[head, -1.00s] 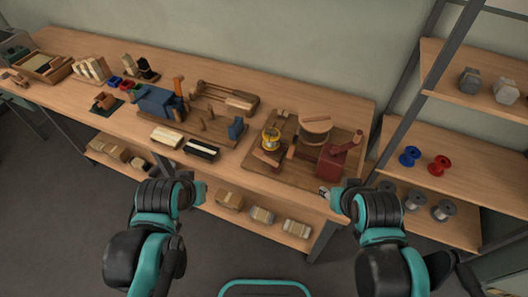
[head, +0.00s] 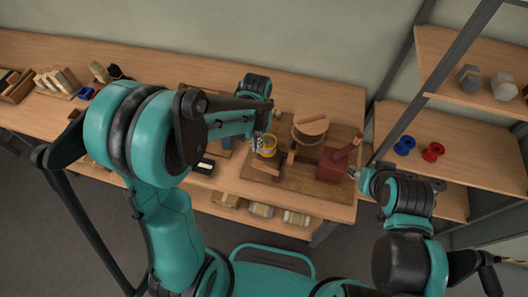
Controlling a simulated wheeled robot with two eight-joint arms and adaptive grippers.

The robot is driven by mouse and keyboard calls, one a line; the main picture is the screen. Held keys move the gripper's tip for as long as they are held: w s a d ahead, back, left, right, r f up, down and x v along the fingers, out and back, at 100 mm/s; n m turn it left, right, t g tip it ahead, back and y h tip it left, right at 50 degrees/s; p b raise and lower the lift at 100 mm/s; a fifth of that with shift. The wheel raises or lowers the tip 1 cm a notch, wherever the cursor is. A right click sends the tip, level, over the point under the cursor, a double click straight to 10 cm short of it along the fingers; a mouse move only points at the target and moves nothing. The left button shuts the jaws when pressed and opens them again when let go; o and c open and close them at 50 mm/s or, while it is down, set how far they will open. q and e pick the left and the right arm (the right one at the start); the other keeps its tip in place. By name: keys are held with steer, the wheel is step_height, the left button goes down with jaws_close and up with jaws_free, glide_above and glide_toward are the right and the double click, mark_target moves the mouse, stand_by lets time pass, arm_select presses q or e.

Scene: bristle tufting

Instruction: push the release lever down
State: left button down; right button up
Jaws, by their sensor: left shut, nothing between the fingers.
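A dark red machine (head: 333,165) stands on a brown wooden board (head: 290,192) at the right end of the bench. A short red arm (head: 357,139) sticks up at its right side; I cannot tell whether this is the release lever. A wooden handle (head: 291,157) sits at its left. A yellow spool (head: 268,146) stands left of it. My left gripper (head: 258,143) is shut and empty, right beside the spool; I cannot tell whether they touch. My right gripper (head: 353,173) is just right of the red machine, its fingers too small to read.
A round wooden-lidded drum (head: 310,126) stands behind the red machine. My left arm hides the middle of the bench. A shelf rack (head: 455,150) on the right holds a blue spool (head: 405,145) and a red spool (head: 433,152). Brushes and blocks lie at the far left.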

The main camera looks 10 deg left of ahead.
mark_target(258, 162)
arm_select(q)
steer(key=shift+w+d+f, duration=0.3)
steer(key=shift+f, duration=0.05)
steer(key=shift+f, duration=0.1)
steer(key=shift+s+f+b, duration=0.2)
steer(key=shift+f+b, duration=1)
steer(key=shift+f, duration=0.5)
steer(key=shift+s+f+b, duration=0.15)
steer(key=shift+f+b, duration=1.05)
steer(key=shift+f, duration=0.5)
